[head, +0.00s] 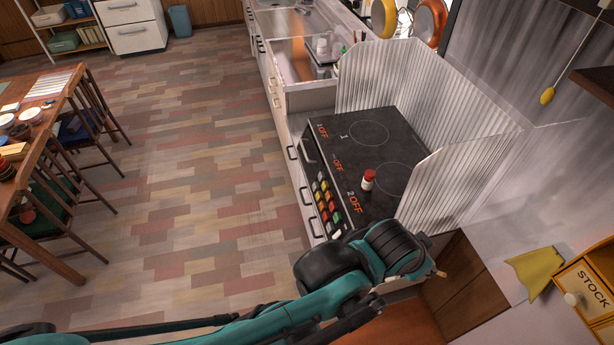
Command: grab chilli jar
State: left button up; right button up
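A small jar with a red lid and a pale body (368,180), which looks like the chilli jar, stands upright on the black stove top (390,135), near its front edge. My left arm comes in from the lower left and ends just below the stove, at the near side of the jar. The end of that arm, where my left gripper (437,268) would be, is small and mostly hidden by the arm's dark joint. I cannot tell whether it is open or shut. It is apart from the jar. My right gripper is not in view.
A corrugated metal splash guard (440,85) stands around the stove's back and sides. Coloured buttons (326,200) line the stove's front. A yellow STOCK box (590,285) is at the lower right. The floor left of the stove is clear.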

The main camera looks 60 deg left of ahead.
aim_at(368, 180)
jog(key=k+j+u, duration=0.1)
jog(key=u, duration=1.05)
jog(key=l+u, duration=0.3)
jog(key=u, duration=0.15)
jog(key=i+l+u, duration=0.15)
jog(key=i+l, duration=0.65)
